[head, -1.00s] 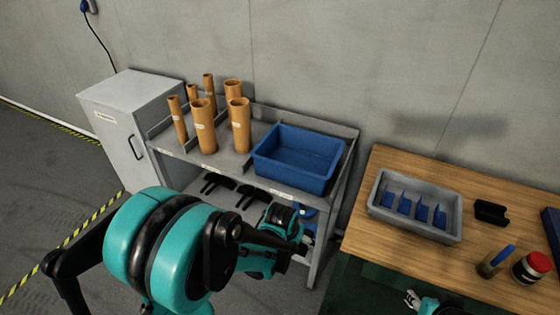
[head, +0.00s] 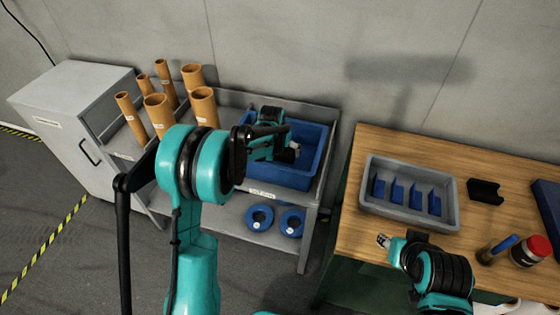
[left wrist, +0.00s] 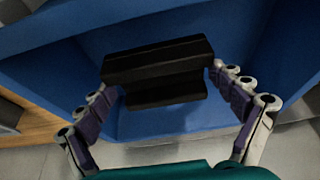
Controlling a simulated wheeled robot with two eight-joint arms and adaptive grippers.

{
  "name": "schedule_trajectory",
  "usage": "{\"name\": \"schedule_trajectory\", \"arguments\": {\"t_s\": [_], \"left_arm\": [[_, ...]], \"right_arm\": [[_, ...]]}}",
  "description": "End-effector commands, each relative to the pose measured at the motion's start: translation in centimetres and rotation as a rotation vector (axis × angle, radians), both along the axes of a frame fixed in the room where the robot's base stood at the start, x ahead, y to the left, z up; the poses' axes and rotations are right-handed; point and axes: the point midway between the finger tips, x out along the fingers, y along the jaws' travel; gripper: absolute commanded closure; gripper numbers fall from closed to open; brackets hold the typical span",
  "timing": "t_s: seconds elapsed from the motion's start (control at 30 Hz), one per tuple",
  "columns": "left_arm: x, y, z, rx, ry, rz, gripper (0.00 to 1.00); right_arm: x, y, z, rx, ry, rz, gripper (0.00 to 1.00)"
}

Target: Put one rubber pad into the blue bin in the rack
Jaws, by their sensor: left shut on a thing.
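The blue bin (head: 310,168) sits on the top shelf of the rack (head: 332,120). My left gripper (head: 289,153) is over the bin in the head view. In the left wrist view my left gripper (left wrist: 162,80) is shut on a black rubber pad (left wrist: 158,62), with blue bin walls (left wrist: 240,28) around and behind it. I cannot tell whether the pad touches the bin floor. Another black pad (head: 486,190) lies on the wooden table. My right gripper (head: 384,240) is above the table's front left part, too small to judge its jaws.
Several cardboard tubes (head: 204,108) stand left of the bin. Blue rings (head: 260,217) lie on the lower shelf. A grey tray (head: 449,214) with blue dividers, a pot with a blue-handled tool (head: 497,249) and a red-lidded jar (head: 530,250) are on the table (head: 400,146).

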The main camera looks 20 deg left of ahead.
Motion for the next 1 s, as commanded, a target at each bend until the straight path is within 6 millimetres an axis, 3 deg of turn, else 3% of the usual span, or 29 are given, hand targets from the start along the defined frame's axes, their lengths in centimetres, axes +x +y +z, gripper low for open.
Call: {"name": "schedule_trajectory", "arguments": {"t_s": [0.1,0.33,0.5,0.9,0.93,1.0], "left_arm": [[0.0,0.0,-2.5,0.000,-0.001,0.000,0.41],[0.0,0.0,-4.4,0.000,0.000,0.000,0.41],[0.0,0.0,-7.0,0.000,0.000,0.000,0.41],[0.0,0.0,-7.7,0.000,0.000,0.000,0.41],[0.0,0.0,-7.7,0.000,0.000,0.000,0.04],[0.0,0.0,-7.6,0.000,0.000,0.000,0.00]], "right_arm": [[0.0,0.0,-1.0,0.000,0.000,0.000,0.60],[0.0,0.0,-1.5,0.000,0.000,0.000,0.60],[0.0,0.0,-2.4,0.000,0.000,0.000,0.60],[0.0,0.0,-2.7,0.000,0.000,0.000,0.60],[0.0,0.0,-2.7,0.000,0.000,0.000,0.60],[0.0,0.0,-2.6,0.000,0.000,0.000,0.60]]}}
